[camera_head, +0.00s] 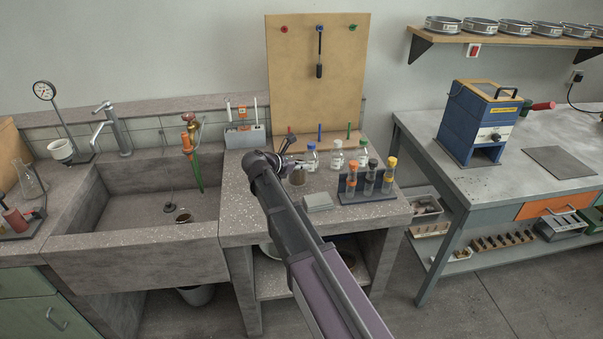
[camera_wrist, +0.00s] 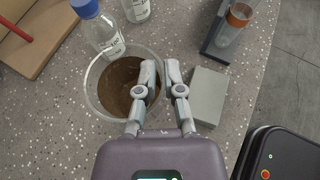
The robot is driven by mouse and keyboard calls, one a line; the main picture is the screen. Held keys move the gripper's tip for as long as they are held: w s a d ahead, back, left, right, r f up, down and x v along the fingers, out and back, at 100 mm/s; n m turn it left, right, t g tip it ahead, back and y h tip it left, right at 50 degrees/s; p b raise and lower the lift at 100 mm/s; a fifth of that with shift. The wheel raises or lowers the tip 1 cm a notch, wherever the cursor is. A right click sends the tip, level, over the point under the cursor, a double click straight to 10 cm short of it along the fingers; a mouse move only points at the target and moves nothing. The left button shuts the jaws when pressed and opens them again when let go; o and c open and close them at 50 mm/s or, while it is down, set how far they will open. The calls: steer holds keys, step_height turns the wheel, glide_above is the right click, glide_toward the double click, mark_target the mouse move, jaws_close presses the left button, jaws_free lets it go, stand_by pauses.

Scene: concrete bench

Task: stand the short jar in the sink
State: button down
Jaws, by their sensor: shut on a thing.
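A short, clear glass jar (camera_wrist: 112,92) with brown contents stands upright on the speckled bench in the wrist view. It also shows in the head view (camera_head: 297,178), partly hidden by my arm. My gripper (camera_wrist: 162,72) is shut on the jar's wall at its right side, one finger inside the rim and one outside. In the head view my gripper (camera_head: 285,158) is just above the jar. The concrete sink (camera_head: 135,258) is to the left of the bench.
Bottles with blue (camera_head: 311,158) and white caps stand close behind the jar. A tap (camera_head: 112,130) and a green-and-orange fitting (camera_head: 191,150) rise behind the sink.

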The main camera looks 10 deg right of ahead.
mark_target(300, 172)
steer(key=shift+w+a+f, duration=0.1)
steer(key=shift+w+f, duration=0.15)
steer(key=shift+w, duration=0.5)
steer(key=shift+s+f+b, duration=0.1)
steer(key=shift+f+b, duration=1.5)
steer(key=shift+b, duration=0.2)
steer(key=shift+f, duration=0.1)
steer(key=c, duration=0.8)
jaws_free()
steer(key=shift+o, duration=0.2)
steer(key=shift+r, duration=0.2)
steer(key=shift+s+a+r, duration=0.15)
steer(key=shift+a, duration=0.1)
steer(key=p+v, duration=0.5)
steer(key=v, duration=0.6)
steer(key=shift+a, duration=0.15)
